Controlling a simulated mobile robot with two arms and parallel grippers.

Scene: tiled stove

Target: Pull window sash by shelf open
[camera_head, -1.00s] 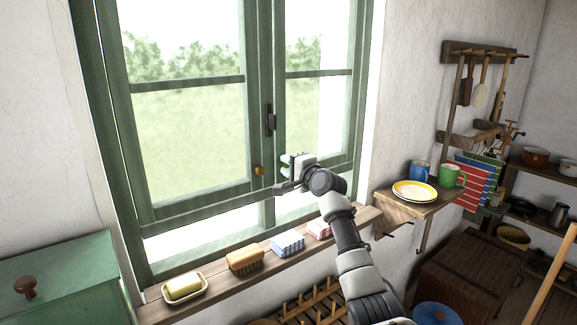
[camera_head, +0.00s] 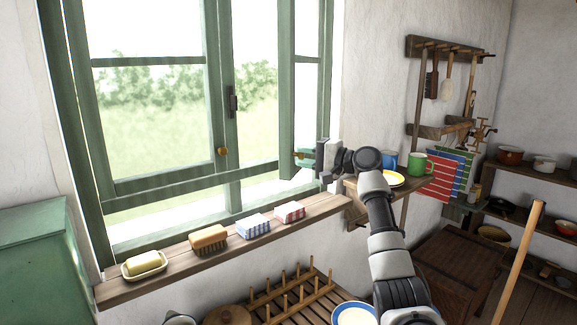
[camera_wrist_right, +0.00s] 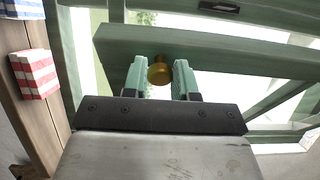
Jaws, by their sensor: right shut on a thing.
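The green window sash by the shelf (camera_head: 287,90) stands swung inward, seen nearly edge-on, with a gap between it and the other sash. Its brass knob (camera_head: 299,154) sits between the fingers of my right gripper (camera_head: 309,156), which is shut on it. In the right wrist view the knob (camera_wrist_right: 160,70) shows between the two pale green fingertips (camera_wrist_right: 161,80), against the sash's green rail (camera_wrist_right: 210,52). The left sash (camera_head: 155,90), with its own brass knob (camera_head: 222,151), is in its frame. My left gripper is not in view.
The sill (camera_head: 180,272) holds a butter dish, a brush and two wrapped packets. A wooden rack (camera_head: 300,300) lies below.

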